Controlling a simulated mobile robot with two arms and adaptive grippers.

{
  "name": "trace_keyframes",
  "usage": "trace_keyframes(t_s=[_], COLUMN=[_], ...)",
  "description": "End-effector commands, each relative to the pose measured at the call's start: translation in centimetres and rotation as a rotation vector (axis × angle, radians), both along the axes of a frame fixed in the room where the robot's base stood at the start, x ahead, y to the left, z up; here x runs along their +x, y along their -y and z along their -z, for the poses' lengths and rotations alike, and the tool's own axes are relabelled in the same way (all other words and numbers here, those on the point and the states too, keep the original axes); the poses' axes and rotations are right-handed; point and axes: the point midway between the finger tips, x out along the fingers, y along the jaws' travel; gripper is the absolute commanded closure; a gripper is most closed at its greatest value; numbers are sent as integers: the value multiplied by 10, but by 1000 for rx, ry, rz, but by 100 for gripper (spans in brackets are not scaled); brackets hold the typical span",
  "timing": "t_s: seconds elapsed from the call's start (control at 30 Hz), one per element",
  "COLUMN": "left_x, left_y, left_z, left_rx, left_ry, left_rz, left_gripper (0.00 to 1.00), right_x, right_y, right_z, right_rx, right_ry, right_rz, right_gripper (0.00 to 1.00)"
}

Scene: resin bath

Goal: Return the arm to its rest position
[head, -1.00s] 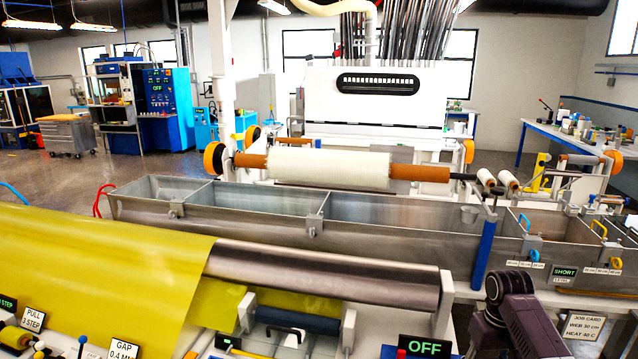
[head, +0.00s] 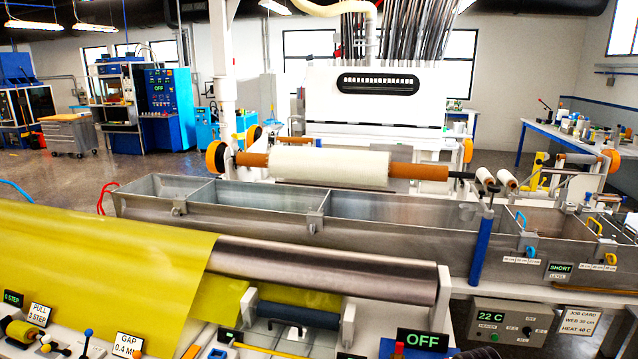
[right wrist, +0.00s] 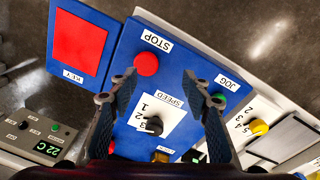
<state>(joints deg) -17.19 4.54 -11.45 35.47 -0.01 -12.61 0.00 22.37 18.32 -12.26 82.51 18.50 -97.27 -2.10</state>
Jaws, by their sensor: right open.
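My right gripper (right wrist: 160,88) shows in the right wrist view, open, with nothing between its fingers. It is above a blue control panel (right wrist: 125,98) with a red STOP button (right wrist: 146,64), a green JOG button (right wrist: 219,101) and a black SPEED knob (right wrist: 153,125). I cannot tell how far it is above the panel. In the head view only a small dark piece, probably my right arm, shows at the bottom edge. My left arm and left gripper are not in view.
A long metal bath (head: 255,226) crosses the middle. A steel roller (head: 325,270) with yellow film (head: 100,255) lies in front. A heater box (head: 515,325) reading 22 C and a job card (head: 580,322) are at lower right. A blue post (head: 482,245) stands at the bath.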

Motion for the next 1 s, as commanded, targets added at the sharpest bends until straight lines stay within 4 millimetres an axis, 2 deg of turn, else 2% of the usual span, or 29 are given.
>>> trace_keyframes(t_s=[0.03,0.1,0.23,0.4,0.5,0.7,1.0], left_x=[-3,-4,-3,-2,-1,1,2], left_y=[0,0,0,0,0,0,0], left_z=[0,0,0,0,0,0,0], left_rx=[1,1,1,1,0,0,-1], left_ry=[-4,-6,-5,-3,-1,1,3], left_rz=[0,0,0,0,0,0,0], left_gripper=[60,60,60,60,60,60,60], right_x=[-20,-43,-89,-148,-175,-211,-248], right_y=[-13,-28,-53,-77,-84,-89,-90], right_z=[11,19,25,17,7,-14,-43], right_rx=[4,10,24,48,57,65,70], right_ry=[7,27,67,123,151,190,230], right_rz=[-20,-39,-62,-65,-56,-31,6], right_gripper=[56,56,56,56,56,56,56])
